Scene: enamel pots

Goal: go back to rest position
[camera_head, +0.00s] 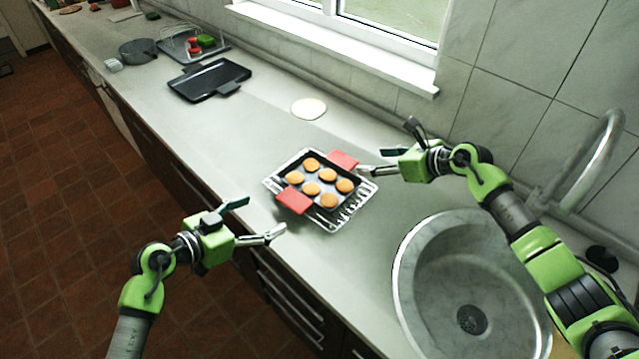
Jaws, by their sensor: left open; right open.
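My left gripper (259,218) is open and empty. It hovers by the counter's front edge, to the lower left of a dark baking tray (324,177). My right gripper (372,160) is open and empty, just right of the tray's far side. The tray holds several round golden cookies (312,188) and has red grips on its two ends, a far one (343,160) and a near one (294,200). The tray rests on a wire cooling rack (350,209) on the counter. Both grippers look apart from the tray.
A round sink (408,262) with a tall faucet (592,160) is at the right. A white disc (309,108), a black tray (210,80) and a grey pot (138,51) lie farther along the counter (240,140). A window and tiled wall bound the back.

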